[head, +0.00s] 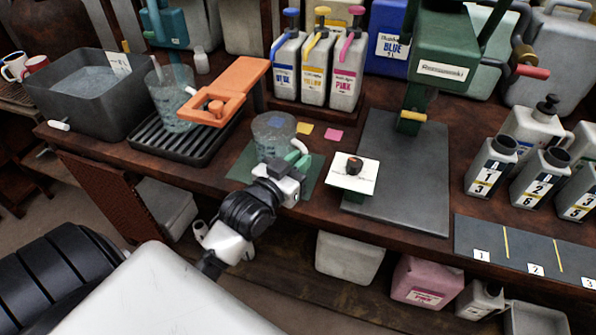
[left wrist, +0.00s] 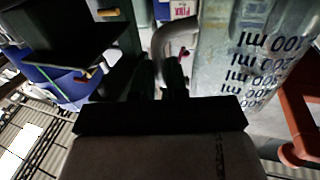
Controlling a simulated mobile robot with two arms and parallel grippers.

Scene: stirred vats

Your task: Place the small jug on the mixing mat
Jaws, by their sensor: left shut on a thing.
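The small jug (head: 273,137) is clear with a greyish look and stands upright over the green mixing mat (head: 311,179). Its millilitre markings show in the left wrist view (left wrist: 262,62). My left gripper (head: 296,162) is at the front right side of the jug, shut on its pale handle (left wrist: 172,38). The gripper hides part of the jug's base, so I cannot tell whether it touches the mat. My right gripper is in neither view.
A larger jug (head: 172,98) stands on a black drip tray (head: 185,148) beside an orange press arm (head: 228,90). Blue, yellow and pink pump bottles (head: 314,70) stand behind. A white card with a dark knob (head: 354,173) is close on the right.

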